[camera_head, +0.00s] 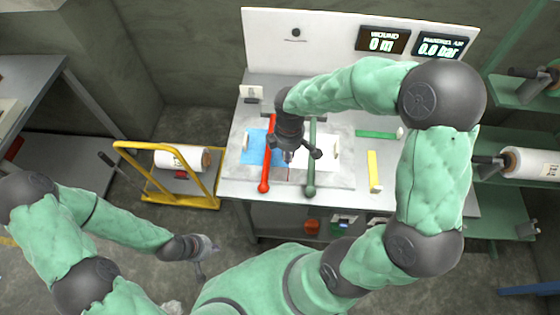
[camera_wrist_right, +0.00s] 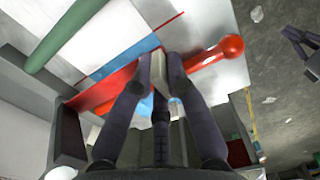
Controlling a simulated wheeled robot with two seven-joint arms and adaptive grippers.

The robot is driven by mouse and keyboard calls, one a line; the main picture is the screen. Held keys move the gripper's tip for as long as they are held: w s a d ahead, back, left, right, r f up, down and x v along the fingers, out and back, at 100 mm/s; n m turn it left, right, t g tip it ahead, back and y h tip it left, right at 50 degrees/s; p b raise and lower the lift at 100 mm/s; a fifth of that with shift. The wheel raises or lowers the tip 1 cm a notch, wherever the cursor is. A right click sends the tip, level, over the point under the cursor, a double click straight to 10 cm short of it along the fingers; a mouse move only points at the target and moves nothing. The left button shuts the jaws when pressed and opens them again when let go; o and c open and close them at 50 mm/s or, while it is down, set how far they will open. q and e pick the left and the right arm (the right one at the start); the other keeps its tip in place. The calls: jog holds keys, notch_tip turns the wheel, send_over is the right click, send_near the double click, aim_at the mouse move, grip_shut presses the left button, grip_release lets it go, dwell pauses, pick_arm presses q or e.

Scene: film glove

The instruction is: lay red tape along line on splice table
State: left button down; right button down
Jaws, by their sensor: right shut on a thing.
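My right gripper (camera_head: 290,155) is over the splice table (camera_head: 335,178), between the red bar (camera_head: 267,150) and the green bar (camera_head: 311,160). In the right wrist view the right gripper (camera_wrist_right: 160,75) is shut on a pale tab at the end of the flat red tape (camera_wrist_right: 110,90). The tape extends to the left of the fingers; whether it touches the table is unclear. A thin red line (camera_wrist_right: 170,20) shows on the plate near blue film (camera_wrist_right: 125,60). In the head view the tape is hidden by the gripper. My left gripper (camera_head: 203,270) is low, away from the table, and looks open and empty.
A green strip (camera_head: 377,134) and a yellow strip (camera_head: 373,165) lie at the table's right. A yellow cart (camera_head: 185,200) with a film roll (camera_head: 180,160) stands left. Shelves with rolls (camera_head: 530,163) are at right. The red bar's ball (camera_wrist_right: 231,46) is close to the right fingers.

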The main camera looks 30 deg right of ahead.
aim_at(289, 167)
jog(key=shift+w+d+f, duration=0.2)
jog(key=shift+w+d, duration=0.2)
jog(key=shift+d, duration=0.1)
jog(key=shift+f, duration=0.15)
jog(key=shift+s+f+b, duration=0.1)
jog(key=shift+f+b, duration=2.25)
jog(key=shift+f, duration=0.25)
jog(key=shift+f+b, duration=0.45)
jog(key=shift+f, duration=0.2)
jog(key=c, duration=1.2)
grip_release()
jog(key=shift+o, duration=0.2)
jog(key=shift+r, duration=0.1)
notch_tip(289, 167, up, 12)
jog(key=shift+f, duration=0.1)
